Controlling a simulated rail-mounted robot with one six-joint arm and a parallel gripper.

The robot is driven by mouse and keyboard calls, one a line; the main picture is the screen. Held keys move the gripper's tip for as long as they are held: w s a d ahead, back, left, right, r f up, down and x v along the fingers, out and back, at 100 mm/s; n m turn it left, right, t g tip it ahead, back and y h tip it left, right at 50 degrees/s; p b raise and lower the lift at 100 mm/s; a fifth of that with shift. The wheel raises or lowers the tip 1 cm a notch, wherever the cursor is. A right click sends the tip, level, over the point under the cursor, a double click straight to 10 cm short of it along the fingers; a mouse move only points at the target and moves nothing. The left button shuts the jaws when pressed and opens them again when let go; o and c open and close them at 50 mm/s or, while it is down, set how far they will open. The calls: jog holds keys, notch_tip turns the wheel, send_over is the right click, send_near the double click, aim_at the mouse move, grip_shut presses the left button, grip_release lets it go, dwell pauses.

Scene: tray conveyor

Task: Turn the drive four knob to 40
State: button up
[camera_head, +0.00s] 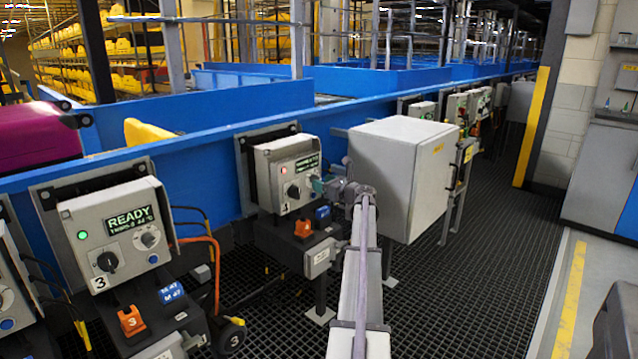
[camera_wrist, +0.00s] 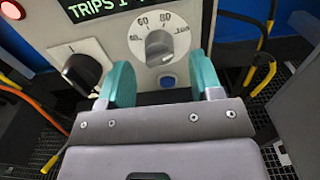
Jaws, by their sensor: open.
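The drive four box (camera_head: 285,158) is light grey with a green-lettered display; the number on its lower corner looks like a 4. In the wrist view, the grey round knob (camera_wrist: 159,47) sits on a dial marked 40, 60, 80 and 100; its exact setting is hard to read. My gripper (camera_wrist: 163,76) is open, its teal fingers either side of and just short of the knob, not visibly touching it. In the head view my gripper (camera_head: 322,187) is close to the box's right front and hides the knob.
A black rotary switch (camera_wrist: 82,72) is left of the knob, and a blue button (camera_wrist: 168,82) lies below it. A red light (camera_wrist: 12,10) is lit on the panel. A large grey cabinet (camera_head: 400,165) stands right of my arm. Drive three's box (camera_head: 118,235) reads READY.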

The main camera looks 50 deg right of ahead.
jog(key=shift+w+d, duration=0.15)
jog(key=shift+w, duration=1.1)
jog(key=c, duration=0.9)
